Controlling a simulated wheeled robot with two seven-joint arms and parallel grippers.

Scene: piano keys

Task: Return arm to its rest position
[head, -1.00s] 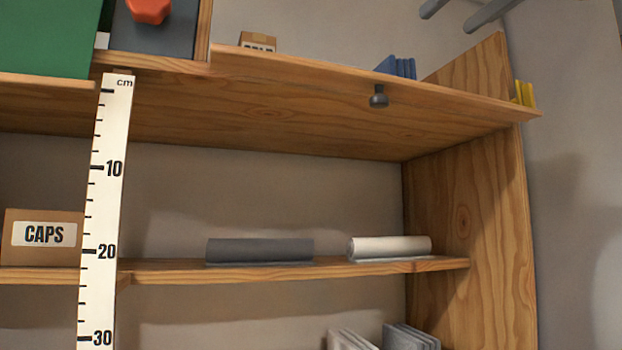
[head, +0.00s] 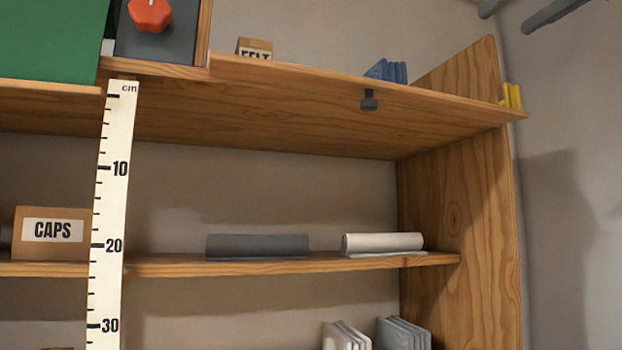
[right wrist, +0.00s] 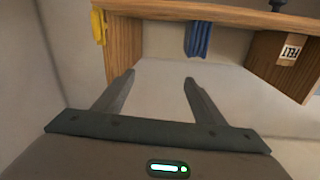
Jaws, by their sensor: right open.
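My right gripper (head: 504,22) shows at the top right of the head view, only its two grey fingers, cut off by the frame edge. In the right wrist view the right gripper (right wrist: 159,77) is open, with its fingers apart and nothing between them. It is in free air above and in front of the shelf unit, apart from it. The rest of the right arm is out of frame. My left gripper is in neither view.
A grey roll (head: 257,246) and white roll (head: 383,242) lie below. A ruler (head: 112,200) hangs left. Bare wall (head: 565,150) is at right.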

